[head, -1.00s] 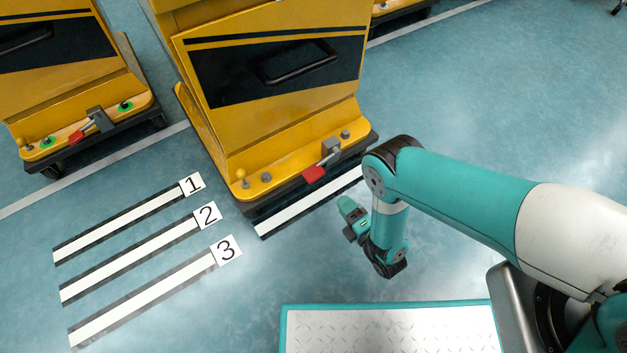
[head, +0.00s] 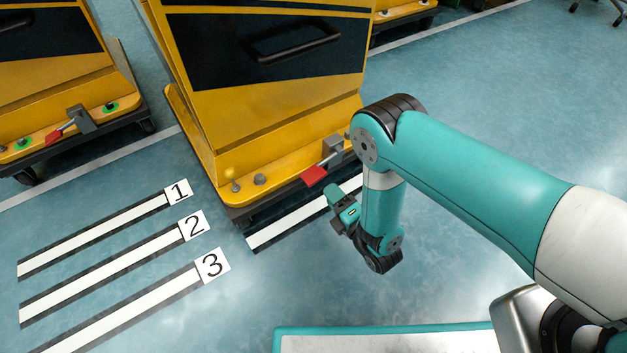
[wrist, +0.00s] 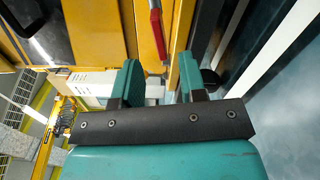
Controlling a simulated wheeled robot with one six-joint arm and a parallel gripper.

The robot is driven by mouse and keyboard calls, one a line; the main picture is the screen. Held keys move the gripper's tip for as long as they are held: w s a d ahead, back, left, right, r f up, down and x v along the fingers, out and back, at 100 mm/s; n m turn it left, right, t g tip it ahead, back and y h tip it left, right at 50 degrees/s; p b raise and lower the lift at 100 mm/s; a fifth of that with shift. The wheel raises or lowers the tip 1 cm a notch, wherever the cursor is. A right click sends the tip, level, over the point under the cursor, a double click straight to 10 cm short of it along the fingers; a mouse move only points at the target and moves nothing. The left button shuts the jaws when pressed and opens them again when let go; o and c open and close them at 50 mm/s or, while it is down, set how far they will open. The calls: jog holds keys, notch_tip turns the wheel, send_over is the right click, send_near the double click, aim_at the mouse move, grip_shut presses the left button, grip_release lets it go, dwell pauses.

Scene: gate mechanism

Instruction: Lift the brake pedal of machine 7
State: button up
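The brake pedal (head: 314,176) is a red pad on a grey lever, sticking out from the lower front of the middle yellow machine (head: 265,135). No machine number is readable on it. My gripper (head: 338,203) is just below and to the right of the red pad in the head view, apart from it. In the wrist view, my gripper (wrist: 159,80) is open, with its two teal fingers spread and nothing between them. The red pedal (wrist: 157,25) shows beyond the fingertips, near the top middle.
Another yellow machine (head: 55,85) with its own red pedal (head: 54,137) stands at the left. White floor strips marked 1, 2 and 3 lie at lower left. A teal-edged platform (head: 390,343) is at the bottom. Floor at right is clear.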

aim_at(310, 168)
jog(key=b+x, duration=0.3)
jog(key=x, duration=0.5)
jog(key=shift+w+a+f+b, duration=0.1)
jog(key=shift+b, duration=0.2)
jog(key=shift+w+a, duration=0.35)
jog(key=shift+w, duration=0.15)
